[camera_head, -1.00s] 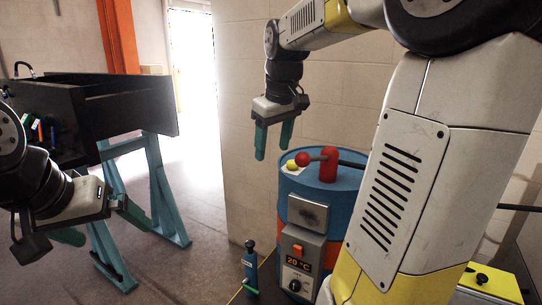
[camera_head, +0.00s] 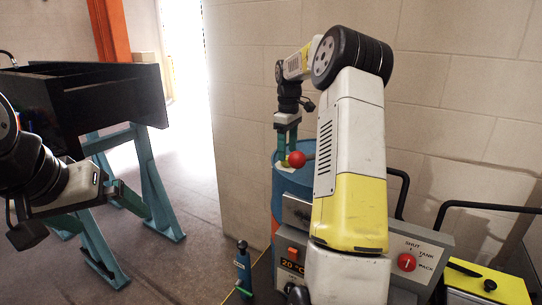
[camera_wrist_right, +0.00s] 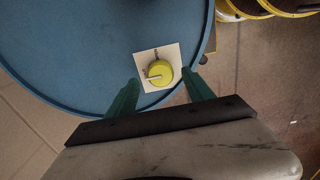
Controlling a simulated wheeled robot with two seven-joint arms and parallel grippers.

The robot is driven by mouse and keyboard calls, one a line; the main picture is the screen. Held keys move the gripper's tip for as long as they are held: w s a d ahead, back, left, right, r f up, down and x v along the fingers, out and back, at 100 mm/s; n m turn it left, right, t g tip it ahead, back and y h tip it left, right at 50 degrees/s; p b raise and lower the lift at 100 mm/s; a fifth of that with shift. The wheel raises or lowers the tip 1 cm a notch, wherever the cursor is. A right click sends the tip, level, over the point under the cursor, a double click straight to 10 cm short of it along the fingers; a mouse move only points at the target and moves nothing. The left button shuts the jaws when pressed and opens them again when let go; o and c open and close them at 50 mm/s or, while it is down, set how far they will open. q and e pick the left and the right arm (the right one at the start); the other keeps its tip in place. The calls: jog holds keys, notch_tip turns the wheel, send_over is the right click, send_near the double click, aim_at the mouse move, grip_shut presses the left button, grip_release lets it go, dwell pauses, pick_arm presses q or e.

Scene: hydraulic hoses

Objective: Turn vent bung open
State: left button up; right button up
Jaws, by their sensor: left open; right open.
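The vent bung is a round yellow knob (camera_wrist_right: 159,73) on a square white label plate (camera_wrist_right: 174,52), on top of the blue drum (camera_wrist_right: 85,60). In the head view a bit of the yellow bung (camera_head: 285,164) shows on the drum beside a red ball. My right gripper (camera_wrist_right: 160,77) is open, its green fingers on either side of the bung in the wrist view. I cannot tell whether they touch it. In the head view the right gripper (camera_head: 287,143) points down over the drum top. My left gripper (camera_head: 98,206) is open and empty, at the left, away from the drum.
The red ball (camera_head: 297,159) is close to the right gripper. A control box with a red knob (camera_head: 406,262) and black hoses stand right of the drum. A blue pump-like tool (camera_head: 243,266) stands in front. A dark bench (camera_head: 110,100) is at left.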

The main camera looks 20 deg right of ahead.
jog(key=shift+f, duration=1.35)
grip_shut()
